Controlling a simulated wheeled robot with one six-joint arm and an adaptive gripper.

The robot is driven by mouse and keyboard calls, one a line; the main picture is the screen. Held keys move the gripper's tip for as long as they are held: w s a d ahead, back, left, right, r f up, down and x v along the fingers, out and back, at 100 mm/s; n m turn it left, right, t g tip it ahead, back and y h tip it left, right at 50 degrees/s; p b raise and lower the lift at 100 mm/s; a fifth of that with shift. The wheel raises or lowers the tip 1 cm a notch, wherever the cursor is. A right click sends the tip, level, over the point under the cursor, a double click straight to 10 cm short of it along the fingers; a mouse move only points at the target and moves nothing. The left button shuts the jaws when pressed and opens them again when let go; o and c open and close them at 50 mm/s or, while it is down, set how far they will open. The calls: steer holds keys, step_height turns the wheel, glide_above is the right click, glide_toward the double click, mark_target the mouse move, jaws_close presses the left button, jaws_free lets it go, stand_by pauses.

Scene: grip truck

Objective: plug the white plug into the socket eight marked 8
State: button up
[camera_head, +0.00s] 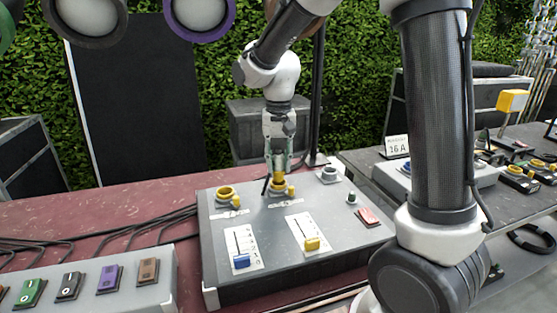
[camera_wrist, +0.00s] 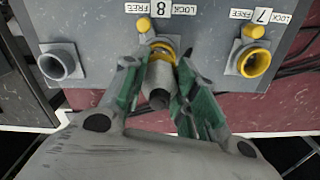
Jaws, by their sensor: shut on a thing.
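My gripper (camera_head: 278,166) points down over the middle socket of the grey panel. In the wrist view its green-padded fingers (camera_wrist: 163,92) are shut on the plug (camera_wrist: 158,76), a pale cylinder with a dark end. The plug is lined up with socket eight (camera_wrist: 166,46), which has a yellow ring and the label 8 (camera_wrist: 162,9). The plug's front end is at or in the ring; how deep is hidden. A yellow knob (camera_wrist: 144,25) beside this socket lies on the FREE side. In the head view the fingers hide most of the plug.
Socket seven (camera_wrist: 254,60), yellow-ringed and empty, lies to one side, and a grey socket (camera_wrist: 61,64) to the other. The panel (camera_head: 264,245) also carries a blue slider (camera_head: 241,261) and a yellow slider (camera_head: 312,244). A switch box (camera_head: 160,265) stands front left.

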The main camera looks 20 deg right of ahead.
mark_target(279, 170)
steer(key=shift+f, duration=1.55)
steer(key=o, duration=1.5)
steer(key=shift+r, duration=0.1)
steer(key=shift+r, duration=2.45)
